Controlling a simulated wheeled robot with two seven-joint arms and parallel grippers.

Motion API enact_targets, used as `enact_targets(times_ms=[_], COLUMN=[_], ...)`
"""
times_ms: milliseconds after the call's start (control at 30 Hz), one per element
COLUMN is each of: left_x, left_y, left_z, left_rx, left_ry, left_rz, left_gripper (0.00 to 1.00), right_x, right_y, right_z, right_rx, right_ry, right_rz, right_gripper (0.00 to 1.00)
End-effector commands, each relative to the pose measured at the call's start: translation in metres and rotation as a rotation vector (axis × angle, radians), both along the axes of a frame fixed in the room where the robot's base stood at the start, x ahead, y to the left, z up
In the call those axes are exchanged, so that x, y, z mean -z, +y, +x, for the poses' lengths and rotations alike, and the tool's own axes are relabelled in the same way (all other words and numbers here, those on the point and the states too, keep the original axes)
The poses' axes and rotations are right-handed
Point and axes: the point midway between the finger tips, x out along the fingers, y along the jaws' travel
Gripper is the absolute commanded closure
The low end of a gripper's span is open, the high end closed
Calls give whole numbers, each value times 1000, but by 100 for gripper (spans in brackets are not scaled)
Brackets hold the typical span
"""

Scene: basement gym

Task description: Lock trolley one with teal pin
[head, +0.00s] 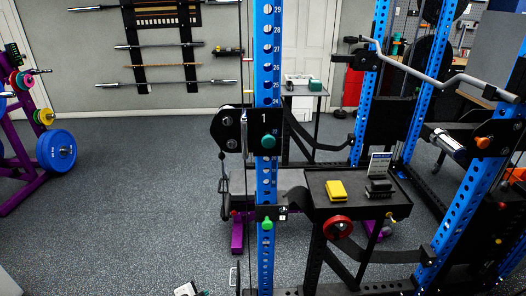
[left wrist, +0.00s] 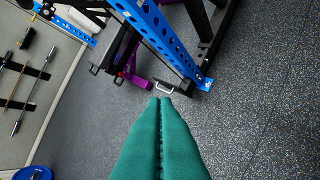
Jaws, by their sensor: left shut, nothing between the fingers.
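Trolley one (head: 240,130) is a black plate marked "1" on the blue numbered upright (head: 267,60). A teal knob, which looks like the teal pin (head: 268,139), sits at its right side on the upright, just under the numeral. I cannot tell whether it is fully seated. My left gripper (head: 203,293) shows only in part at the bottom edge, well below and left of the trolley. In the left wrist view its teal fingers (left wrist: 160,99) are together and empty, pointing towards the rack base. My right gripper is not in view.
A lower bracket with a green knob (head: 267,224) is on the same upright. A black tray (head: 325,205) holding a yellow block (head: 336,190) stands to the right. A pale handle (head: 233,277) hangs low beside the upright.

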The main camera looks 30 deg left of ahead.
Motion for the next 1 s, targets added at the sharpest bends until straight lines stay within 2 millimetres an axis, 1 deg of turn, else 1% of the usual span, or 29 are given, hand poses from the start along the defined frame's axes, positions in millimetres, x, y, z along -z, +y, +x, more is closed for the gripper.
enact_targets(times_ms=[33, 67, 100, 167, 200, 267, 300, 400, 500, 600, 700, 767, 867, 1000], left_x=[-52, -81, -122, -186, -228, -287, -322, -389, -428, -446, -452, -452, -453, -454], left_y=[12, 17, 19, 16, 10, -4, -15, -45, -67, -79, -82, -82, -84, -89], left_z=[37, 54, 76, 102, 115, 127, 131, 131, 126, 122, 124, 128, 138, 158], left_rx=[67, 105, 160, 245, 302, 387, 441, 551, 623, 659, 666, 663, 661, 659], left_ry=[-96, -146, -214, -314, -378, -470, -523, -631, -697, -729, -738, -737, -738, -738], left_rz=[67, 107, 164, 251, 310, 398, 454, 569, 643, 680, 689, 687, 685, 686], left_gripper=[100, 100, 100, 100, 100, 100, 100, 100, 100, 100, 100, 100, 100, 100], right_x=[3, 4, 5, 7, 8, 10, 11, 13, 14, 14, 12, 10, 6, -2], right_y=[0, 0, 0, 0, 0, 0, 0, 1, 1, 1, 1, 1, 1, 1], right_z=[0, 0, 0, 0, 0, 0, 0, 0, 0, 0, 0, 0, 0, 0], right_rx=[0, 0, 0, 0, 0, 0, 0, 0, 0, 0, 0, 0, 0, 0], right_ry=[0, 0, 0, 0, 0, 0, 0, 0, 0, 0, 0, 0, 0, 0], right_rz=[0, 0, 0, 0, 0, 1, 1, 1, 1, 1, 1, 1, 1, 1], right_gripper=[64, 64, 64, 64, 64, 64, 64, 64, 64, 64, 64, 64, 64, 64])
